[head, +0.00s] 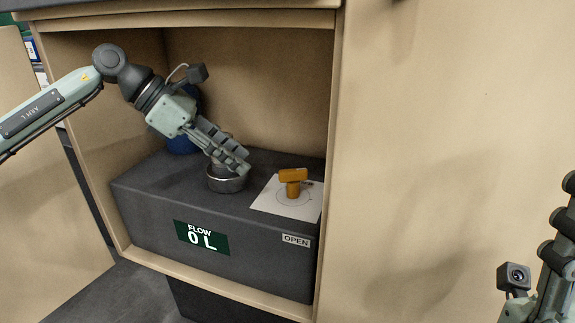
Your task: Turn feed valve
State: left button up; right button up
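The feed valve is an orange T-shaped handle (293,178) standing on a white plate (262,206) with a circle drawn around it, on top of a dark grey box (150,195). My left gripper (241,165) reaches down from the left over a round metal cap (227,182), left of the valve and apart from it. Its fingers look close together and partly hide the cap; I cannot tell whether they touch it.
The box sits in a wooden cabinet bay; its right wall (334,130) stands close to the valve. A green sign (202,238) reads "FLOW 0 L", and a label (296,240) reads "OPEN". A blue barrel (183,145) is partly hidden behind my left gripper.

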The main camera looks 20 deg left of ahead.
pick_arm(q)
send_near(292, 170)
jog(key=x, duration=0.4)
jog(key=shift+b+x, duration=0.55)
jog(key=shift+x, duration=1.85)
jog(key=shift+c, duration=0.4)
grip_shut()
